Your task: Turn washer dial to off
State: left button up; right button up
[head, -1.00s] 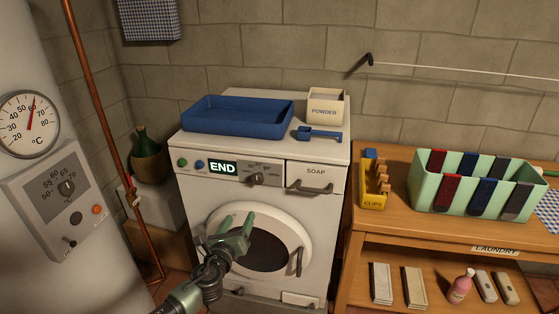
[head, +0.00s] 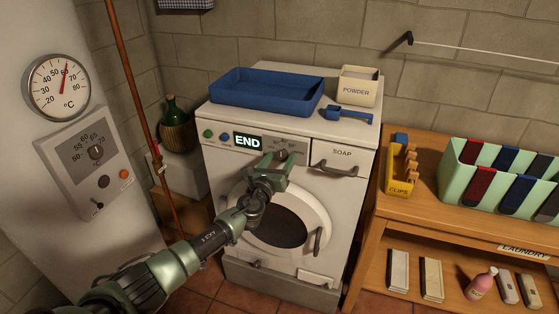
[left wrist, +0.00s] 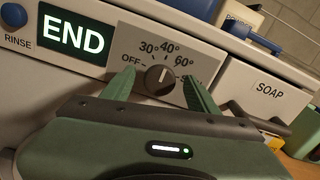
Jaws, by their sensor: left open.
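The white washer (head: 215,160) stands ahead with its door shut. Its dark round dial (head: 282,154) is on the control panel, partly covered by my gripper in the head view. In the left wrist view the dial (left wrist: 160,80) has OFF, 30°, 40° and 60° around it, and its pale mark points up, roughly toward 40°. My left gripper (head: 278,163) is open, with one finger on each side of the dial; in the left wrist view the gaps show, and contact cannot be seen. The display (head: 248,142) reads END. My right gripper is out of view.
The soap drawer (head: 341,160) is right of the dial. A blue tray (head: 267,106), a powder box (head: 357,91) and a blue scoop (head: 347,115) sit on top. A wooden table (head: 425,205) stands at right, a copper pipe (head: 133,90) at left.

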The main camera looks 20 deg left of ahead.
pick_arm(q)
grip_shut()
jog(key=shift+f+n, duration=0.1)
jog(key=shift+n, duration=0.3)
jog(key=n+b, duration=0.2)
jog(key=shift+f+n, duration=0.1)
jog(key=shift+n, duration=0.2)
jog(key=n+b, duration=0.1)
jog(key=n, duration=0.2)
jog(key=shift+n, duration=0.4)
jog(key=n+b, duration=0.1)
jog(key=n, duration=0.3)
jog(key=n+b, duration=0.1)
jog(key=n, duration=0.3)
jog(key=shift+a+n, duration=0.1)
jog(key=shift+n, duration=0.2)
